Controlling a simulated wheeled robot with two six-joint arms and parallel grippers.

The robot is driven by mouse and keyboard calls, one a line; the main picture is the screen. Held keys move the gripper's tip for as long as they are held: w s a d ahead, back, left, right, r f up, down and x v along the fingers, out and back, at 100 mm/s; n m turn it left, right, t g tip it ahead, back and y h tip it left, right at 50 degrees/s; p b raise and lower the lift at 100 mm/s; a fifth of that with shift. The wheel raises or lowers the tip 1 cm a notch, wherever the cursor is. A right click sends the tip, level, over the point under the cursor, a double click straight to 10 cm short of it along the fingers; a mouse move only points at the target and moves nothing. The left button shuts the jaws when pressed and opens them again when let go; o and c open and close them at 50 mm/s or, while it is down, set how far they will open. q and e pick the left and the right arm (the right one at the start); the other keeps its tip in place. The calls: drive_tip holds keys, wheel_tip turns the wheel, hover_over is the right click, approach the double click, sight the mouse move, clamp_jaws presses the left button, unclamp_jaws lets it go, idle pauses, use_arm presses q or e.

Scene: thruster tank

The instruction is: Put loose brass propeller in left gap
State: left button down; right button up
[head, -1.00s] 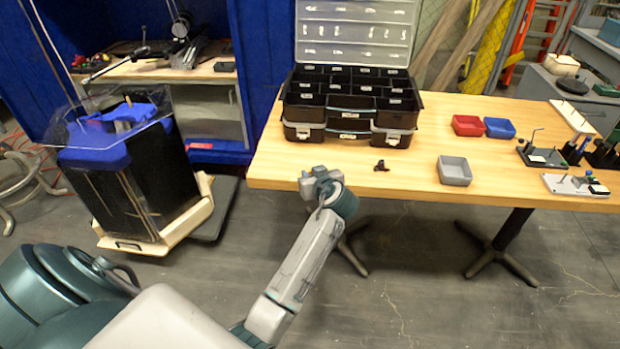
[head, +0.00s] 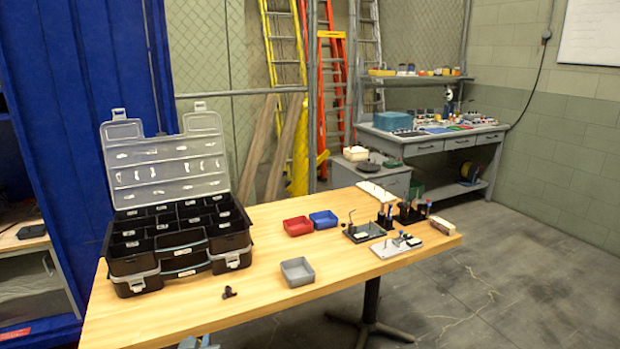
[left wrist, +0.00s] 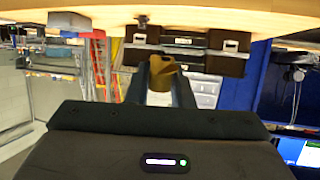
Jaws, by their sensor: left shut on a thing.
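The brass propeller (left wrist: 165,74) is between the fingers of my left gripper (left wrist: 163,84) in the left wrist view, which shows the scene upside down. The gripper is shut on it, and the fingers hide part of its shape. In the head view only the top of my left gripper (head: 198,342) shows, at the bottom edge in front of the table. The propeller cannot be made out there. My right gripper is in neither view. No left gap can be made out in the current frames.
The wooden table (head: 345,268) holds an open black organizer case (head: 180,245), a small dark part (head: 229,292), and grey (head: 297,272), red (head: 298,226) and blue (head: 323,219) trays. Small tools stand at its right end. Open floor (head: 480,285) lies to the right.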

use_arm(q)
drive_tip(key=s+d+r+m+h, duration=0.2)
drive_tip(key=s+d+r+h, duration=0.1)
drive_tip(key=d+r, duration=0.1)
drive_tip(key=w+a+f+n+g+y, duration=0.2)
drive_tip(key=w+a+f+n+y, duration=0.2)
drive_tip(key=a, duration=0.4)
drive_tip(key=w+a+f+n+g+y, duration=0.2)
drive_tip(key=w+a+f+n+y, duration=0.3)
drive_tip(key=a, duration=0.4)
drive_tip(key=shift+a+n+g+y, duration=0.15)
drive_tip(key=shift+n+g+y, duration=0.3)
drive_tip(key=shift+y, duration=0.45)
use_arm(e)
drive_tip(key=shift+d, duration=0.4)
use_arm(q)
drive_tip(key=shift+w, duration=0.1)
